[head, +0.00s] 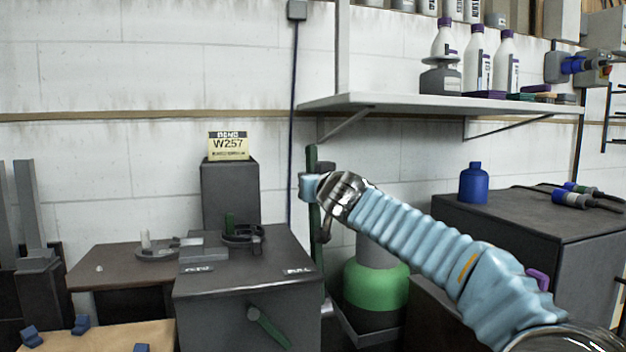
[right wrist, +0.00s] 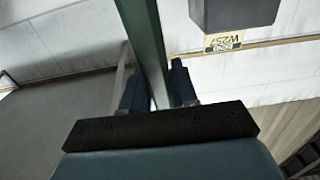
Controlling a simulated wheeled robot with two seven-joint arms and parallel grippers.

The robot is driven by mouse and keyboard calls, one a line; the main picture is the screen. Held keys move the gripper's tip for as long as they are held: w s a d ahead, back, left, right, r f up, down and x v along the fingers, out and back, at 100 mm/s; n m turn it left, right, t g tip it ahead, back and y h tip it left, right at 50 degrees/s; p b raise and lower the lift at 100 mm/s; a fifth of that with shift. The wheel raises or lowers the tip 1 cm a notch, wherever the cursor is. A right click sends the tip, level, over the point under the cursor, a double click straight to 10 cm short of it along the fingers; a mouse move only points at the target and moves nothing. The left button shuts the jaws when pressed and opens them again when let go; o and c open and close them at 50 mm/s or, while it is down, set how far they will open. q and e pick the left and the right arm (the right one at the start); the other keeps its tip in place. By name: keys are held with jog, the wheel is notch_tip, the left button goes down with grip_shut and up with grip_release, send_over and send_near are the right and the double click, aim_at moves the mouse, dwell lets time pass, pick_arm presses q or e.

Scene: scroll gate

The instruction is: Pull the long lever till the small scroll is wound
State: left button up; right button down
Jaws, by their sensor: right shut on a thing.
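The long green lever (head: 314,225) stands nearly upright at the right side of the dark cabinet (head: 245,270). My right gripper (head: 312,187) is shut on its upper part, reaching in from the right. In the right wrist view, the lever (right wrist: 145,45) runs between the blue fingers of this gripper (right wrist: 157,88). A shorter green lever (head: 268,328) slants on the cabinet's front. A round dark fixture (head: 243,237) with a green upright piece sits on the cabinet top. I cannot make out which part is the small scroll. My left gripper is out of view.
A yellow W257 sign (head: 229,146) stands on a grey block (head: 230,190) behind the fixture. A green and grey cylinder (head: 376,287) stands below my right forearm. A blue bottle (head: 473,183) stands on the right-hand cabinet. A shelf (head: 440,104) hangs above.

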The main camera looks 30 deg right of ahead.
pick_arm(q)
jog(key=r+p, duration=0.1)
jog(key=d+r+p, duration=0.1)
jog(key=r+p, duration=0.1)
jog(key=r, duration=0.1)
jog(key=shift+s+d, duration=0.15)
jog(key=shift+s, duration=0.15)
pick_arm(e)
jog(key=shift+w+d+f+g, duration=0.1)
jog(key=shift+w+d+g, duration=0.15)
jog(key=shift+w, duration=0.35)
jog(key=shift+w+d+f+g, duration=0.1)
jog(key=shift+w+g, duration=0.25)
jog(key=shift+w, duration=0.25)
jog(key=c, duration=1)
grip_release()
jog(key=shift+w+f, duration=0.1)
jog(key=shift+w, duration=0.05)
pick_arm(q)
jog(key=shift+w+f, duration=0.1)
pick_arm(e)
jog(key=shift+o, duration=0.2)
